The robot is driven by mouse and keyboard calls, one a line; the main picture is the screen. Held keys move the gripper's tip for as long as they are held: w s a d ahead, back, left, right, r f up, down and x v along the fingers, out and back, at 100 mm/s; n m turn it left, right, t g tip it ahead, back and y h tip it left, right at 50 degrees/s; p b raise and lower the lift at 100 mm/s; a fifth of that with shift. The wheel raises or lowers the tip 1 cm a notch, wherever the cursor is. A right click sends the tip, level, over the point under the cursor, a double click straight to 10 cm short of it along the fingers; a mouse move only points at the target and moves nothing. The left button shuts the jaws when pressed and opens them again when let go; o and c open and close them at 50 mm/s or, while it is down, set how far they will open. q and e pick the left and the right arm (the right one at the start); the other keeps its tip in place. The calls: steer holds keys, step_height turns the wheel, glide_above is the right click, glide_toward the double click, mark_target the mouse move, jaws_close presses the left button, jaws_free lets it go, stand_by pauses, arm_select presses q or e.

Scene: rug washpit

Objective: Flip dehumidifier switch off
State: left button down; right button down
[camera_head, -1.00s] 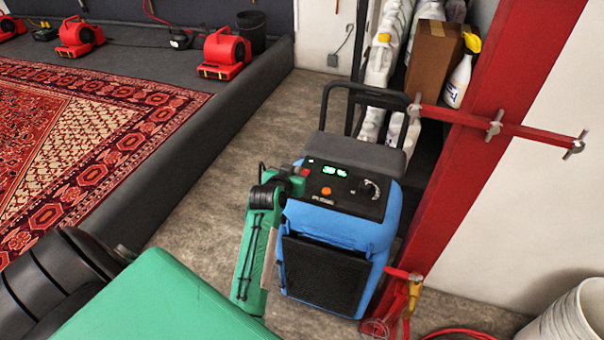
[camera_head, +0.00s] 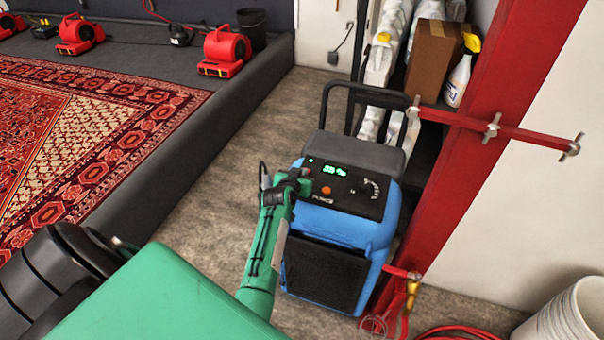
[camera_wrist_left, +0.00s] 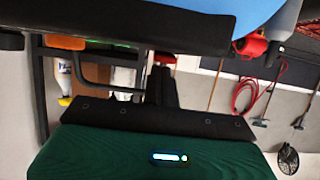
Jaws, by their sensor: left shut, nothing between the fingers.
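The blue dehumidifier (camera_head: 345,228) stands upright on the floor in the head view. Its black sloped top panel (camera_head: 345,205) has a lit green display, an orange round button (camera_head: 326,191) and a dial (camera_head: 370,189). My left gripper (camera_head: 304,180) is shut and empty at the left edge of this panel. It covers the panel's left end, so a switch there cannot be made out; whether the fingers touch the panel is unclear. Part of the blue body (camera_wrist_left: 245,10) shows at the top of the left wrist view. My right gripper is not in view.
A red post (camera_head: 465,170) with a red pipe (camera_head: 500,127) stands right of the dehumidifier. The dehumidifier's black handle (camera_head: 350,105) rises behind the panel. A white bucket (camera_head: 570,315) and red hose (camera_head: 465,332) lie at lower right. Bare floor (camera_head: 225,180) is left, beside a raised edge.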

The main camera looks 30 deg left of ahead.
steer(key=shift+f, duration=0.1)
